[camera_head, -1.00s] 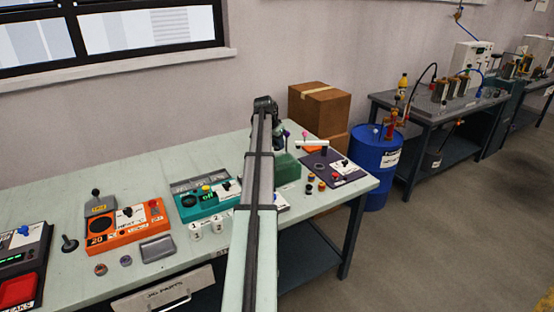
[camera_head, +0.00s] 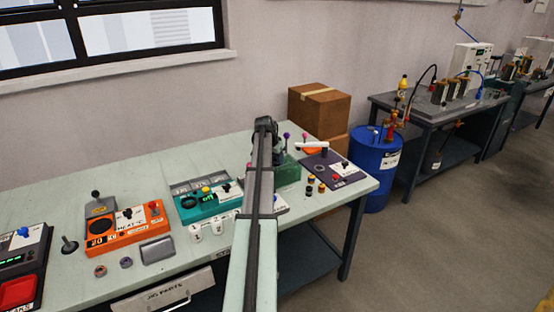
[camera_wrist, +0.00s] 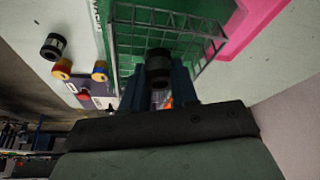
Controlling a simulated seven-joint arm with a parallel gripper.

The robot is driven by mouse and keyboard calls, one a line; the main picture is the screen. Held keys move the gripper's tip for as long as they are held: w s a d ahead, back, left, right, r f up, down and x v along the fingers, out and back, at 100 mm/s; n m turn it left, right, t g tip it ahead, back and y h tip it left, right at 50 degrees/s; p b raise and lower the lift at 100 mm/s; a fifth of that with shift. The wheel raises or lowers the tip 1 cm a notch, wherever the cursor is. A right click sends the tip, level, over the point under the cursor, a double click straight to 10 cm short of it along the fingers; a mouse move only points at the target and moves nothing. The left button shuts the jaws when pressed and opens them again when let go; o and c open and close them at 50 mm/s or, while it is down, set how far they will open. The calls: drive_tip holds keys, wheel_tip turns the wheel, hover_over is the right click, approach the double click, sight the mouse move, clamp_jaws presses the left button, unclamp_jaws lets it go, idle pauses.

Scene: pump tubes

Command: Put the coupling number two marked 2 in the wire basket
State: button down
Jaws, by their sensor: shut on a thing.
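In the wrist view my gripper (camera_wrist: 159,78) is shut on a dark cylindrical coupling (camera_wrist: 158,62). No number can be read on the coupling. The wire basket (camera_wrist: 120,14) is a grey mesh with green behind it. The coupling and fingertips appear over its mesh and overlap its near rim in the picture; whether the coupling is inside or just above cannot be told. In the head view my arm hides the gripper and the held coupling.
A black ring-shaped part (camera_wrist: 53,46) and two yellow-banded parts lie left of the basket in the wrist view. A green box (camera_head: 288,170) and a dark panel (camera_head: 345,175) stand at the table's right end. A teal device (camera_head: 203,201) is left of my arm.

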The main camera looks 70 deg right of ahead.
drive_tip(key=c, duration=1.1)
unclamp_jaws()
drive_tip(key=shift+c, duration=0.2)
drive_tip(key=v, duration=1.2)
drive_tip(key=shift+w+a, duration=0.15)
